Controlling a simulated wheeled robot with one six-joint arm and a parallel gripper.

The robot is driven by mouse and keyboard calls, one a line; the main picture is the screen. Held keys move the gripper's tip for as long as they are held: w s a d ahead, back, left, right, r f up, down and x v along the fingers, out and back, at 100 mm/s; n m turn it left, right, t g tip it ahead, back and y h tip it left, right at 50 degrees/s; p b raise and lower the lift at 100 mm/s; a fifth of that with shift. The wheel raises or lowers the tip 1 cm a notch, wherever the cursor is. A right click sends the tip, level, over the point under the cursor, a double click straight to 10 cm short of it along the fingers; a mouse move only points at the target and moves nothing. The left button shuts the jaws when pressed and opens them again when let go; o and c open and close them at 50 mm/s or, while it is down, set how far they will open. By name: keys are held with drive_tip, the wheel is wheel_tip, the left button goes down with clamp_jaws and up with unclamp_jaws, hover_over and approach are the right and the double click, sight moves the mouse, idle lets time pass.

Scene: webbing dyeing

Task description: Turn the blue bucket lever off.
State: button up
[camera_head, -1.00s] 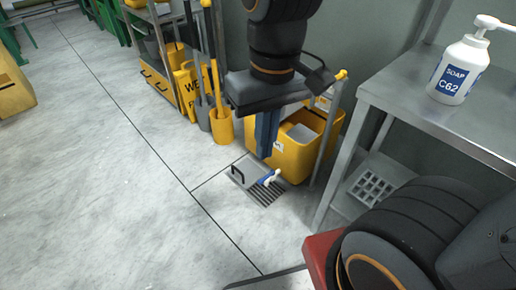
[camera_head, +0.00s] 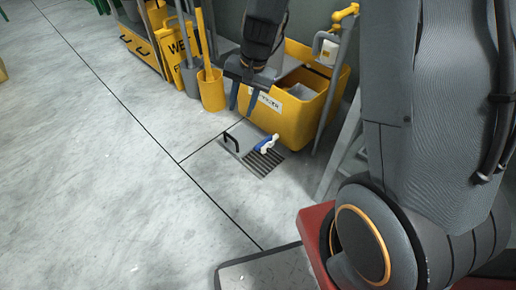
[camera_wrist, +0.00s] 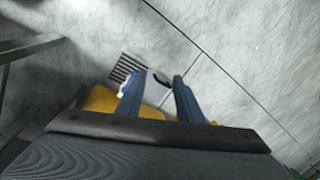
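My gripper (camera_head: 243,99) is in front of the yellow mop bucket (camera_head: 300,128) in the head view. Its two blue fingers are apart with nothing between them, as the wrist view (camera_wrist: 158,98) also shows. A yellow lever-like part (camera_head: 346,14) stands at the bucket's upper right, on a grey upright post. I see no blue bucket and cannot make out a blue lever on the yellow one. A small blue and white object (camera_head: 266,144) lies on the floor by the drain grate, below and right of my fingers. My fingers and arm hide part of the bucket.
A drain grate (camera_head: 263,161) and a black handle (camera_head: 231,143) are on the floor before the bucket. A yellow pail (camera_head: 212,94), a grey pail (camera_head: 190,80) and a yellow wet-floor sign (camera_head: 181,42) stand left. Open concrete floor (camera_head: 90,170) lies further left.

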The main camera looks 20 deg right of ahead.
drive_tip(key=w+d+f+m+b, duration=0.1)
drive_tip(key=w+d+f+b, duration=0.1)
drive_tip(key=f, duration=0.4)
drive_tip(key=w+d+f+m+b, duration=0.1)
drive_tip(key=w+d+f, duration=0.15)
drive_tip(key=f, duration=0.25)
drive_tip(key=m+h+b, duration=0.1)
drive_tip(key=m+b, duration=0.2)
drive_tip(key=b, duration=0.1)
approach(259, 146)
drive_tip(key=shift+t, duration=0.3)
drive_tip(key=shift+b+x, duration=2.5)
drive_tip(key=shift+x, duration=1.55)
drive_tip(key=shift+s, duration=0.15)
clamp_jaws()
